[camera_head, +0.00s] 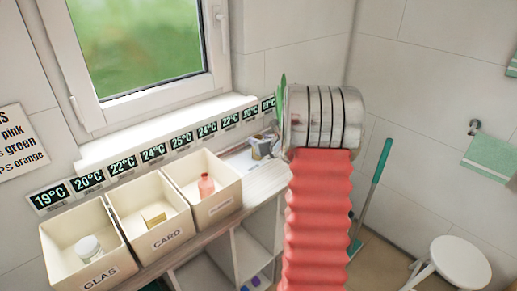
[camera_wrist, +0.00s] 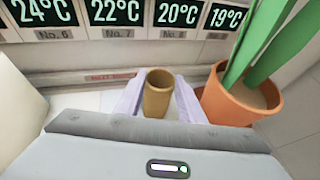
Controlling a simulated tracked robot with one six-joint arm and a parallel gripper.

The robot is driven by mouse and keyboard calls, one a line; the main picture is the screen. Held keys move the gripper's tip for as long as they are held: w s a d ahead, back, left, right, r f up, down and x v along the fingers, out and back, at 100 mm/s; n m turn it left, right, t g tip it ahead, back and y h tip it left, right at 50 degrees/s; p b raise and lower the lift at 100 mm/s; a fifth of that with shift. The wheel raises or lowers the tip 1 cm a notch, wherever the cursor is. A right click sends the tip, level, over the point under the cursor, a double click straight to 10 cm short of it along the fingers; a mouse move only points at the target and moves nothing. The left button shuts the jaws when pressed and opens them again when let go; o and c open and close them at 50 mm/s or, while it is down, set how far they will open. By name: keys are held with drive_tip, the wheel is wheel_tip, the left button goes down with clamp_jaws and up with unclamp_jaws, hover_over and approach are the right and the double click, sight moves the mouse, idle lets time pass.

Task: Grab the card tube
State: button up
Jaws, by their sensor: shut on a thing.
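The card tube (camera_wrist: 158,100) is a short brown hollow cylinder, seen in the wrist view with its open end up. It stands roughly upright between the two pale lilac fingers of my gripper (camera_wrist: 158,104), which are shut on it. Its lower end is hidden by my wrist housing, so I cannot tell if it touches the surface below. In the head view, my gripper (camera_head: 262,148) shows only in part, left of my red arm, at the far end of the counter. The tube is not clear there.
A potted plant (camera_wrist: 240,100) stands close right of my gripper. Three cream bins hold a white jar (camera_head: 88,247), a small yellow box (camera_head: 154,217) and a pink bottle (camera_head: 206,186); the middle bin (camera_head: 168,239) reads CARD. Temperature signs (camera_head: 122,164) line the wall behind. A stool (camera_head: 460,262) stands right.

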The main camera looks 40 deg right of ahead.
drive_tip(key=c, duration=0.6)
wheel_tip(320, 180, up, 10)
idle(0.5)
idle(0.4)
